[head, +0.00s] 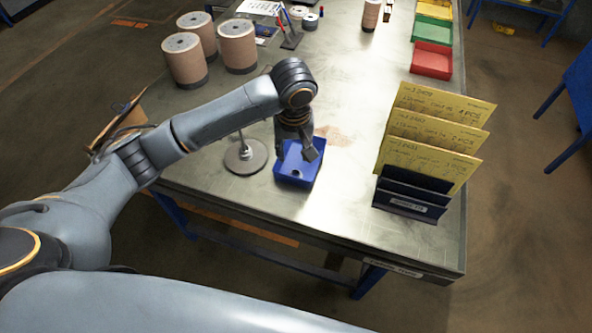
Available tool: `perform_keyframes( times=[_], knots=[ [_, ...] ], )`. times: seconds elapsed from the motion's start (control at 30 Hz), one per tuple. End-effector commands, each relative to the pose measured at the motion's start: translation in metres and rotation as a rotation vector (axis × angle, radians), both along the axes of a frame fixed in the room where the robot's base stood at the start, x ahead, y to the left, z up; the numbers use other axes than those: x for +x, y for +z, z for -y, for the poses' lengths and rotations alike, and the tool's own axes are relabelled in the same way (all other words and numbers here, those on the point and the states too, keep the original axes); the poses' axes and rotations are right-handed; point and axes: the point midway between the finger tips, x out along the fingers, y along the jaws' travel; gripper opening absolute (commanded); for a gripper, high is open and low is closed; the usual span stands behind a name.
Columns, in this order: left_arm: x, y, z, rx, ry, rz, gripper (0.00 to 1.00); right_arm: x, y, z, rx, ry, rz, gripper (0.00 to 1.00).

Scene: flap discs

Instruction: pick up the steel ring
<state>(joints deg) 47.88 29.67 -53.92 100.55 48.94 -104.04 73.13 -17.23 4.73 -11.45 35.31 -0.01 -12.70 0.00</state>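My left gripper (308,153) points down over the small blue bin (290,181) near the table's front edge. Its fingers hide part of the bin, and I cannot tell whether they are apart or together. A small dark round spot shows inside the bin; I cannot tell whether it is a ring or a hole. I cannot make out a steel ring with certainty. My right gripper is not in view.
A round metal stand (246,168) with an upright rod is left of the bin. A holder with yellow cards (427,143) stands right. Several brown cylinders (184,62) stand at the back left. Red (432,62), yellow and green bins line the back right. The table middle is clear.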

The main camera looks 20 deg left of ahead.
Motion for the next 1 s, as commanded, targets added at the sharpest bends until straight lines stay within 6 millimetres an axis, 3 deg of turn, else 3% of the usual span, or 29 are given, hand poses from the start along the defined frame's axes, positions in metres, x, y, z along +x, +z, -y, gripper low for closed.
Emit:
perform_keyframes(
  times=[0.1,0.17,0.27,0.4,0.53,0.73,1.0],
  knots=[
    [0.002,-0.021,-0.001,0.001,0.001,-0.003,0.40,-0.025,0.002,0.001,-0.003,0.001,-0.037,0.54],
    [0.004,-0.030,-0.002,0.000,0.002,-0.001,0.40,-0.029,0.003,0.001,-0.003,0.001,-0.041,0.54],
    [0.005,-0.038,-0.002,0.000,-0.001,0.001,0.40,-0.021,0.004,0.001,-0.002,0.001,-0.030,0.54],
    [0.005,-0.046,-0.001,0.000,-0.001,0.001,0.40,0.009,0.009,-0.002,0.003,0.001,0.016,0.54],
    [0.005,-0.065,0.000,0.002,-0.001,-0.001,0.40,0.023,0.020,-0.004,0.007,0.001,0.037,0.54],
    [0.008,-0.090,0.000,0.000,0.000,0.002,0.40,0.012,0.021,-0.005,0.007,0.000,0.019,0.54],
    [0.008,-0.093,0.000,-0.001,-0.001,0.003,0.40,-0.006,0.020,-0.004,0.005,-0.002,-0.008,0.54]
  ],
)
